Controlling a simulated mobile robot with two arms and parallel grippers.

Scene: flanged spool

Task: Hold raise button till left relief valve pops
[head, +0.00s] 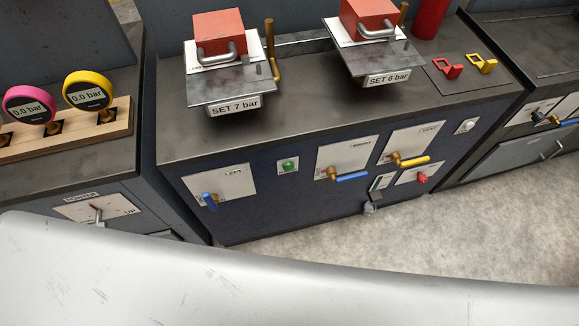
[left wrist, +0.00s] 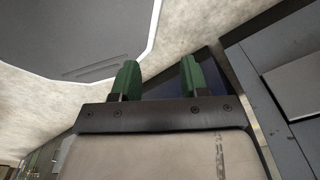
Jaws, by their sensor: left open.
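The left relief valve (head: 220,40) is a red block with a metal handle on a plate marked SET 7 bar. A similar right valve (head: 368,20) is marked SET 6 bar. A green button (head: 288,166) sits on a small white plate on the dark blue cabinet front. A pale button plate (head: 466,126) is at the cabinet's right. I cannot read which one is the raise button. My left gripper (left wrist: 158,80) shows in the left wrist view with green fingers apart, empty and touching nothing. Neither gripper shows in the head view.
Pink (head: 30,104) and yellow (head: 87,91) gauges read 0.0 bar. Bare floor (head: 460,215) lies before the cabinet. A pale surface fills the foreground.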

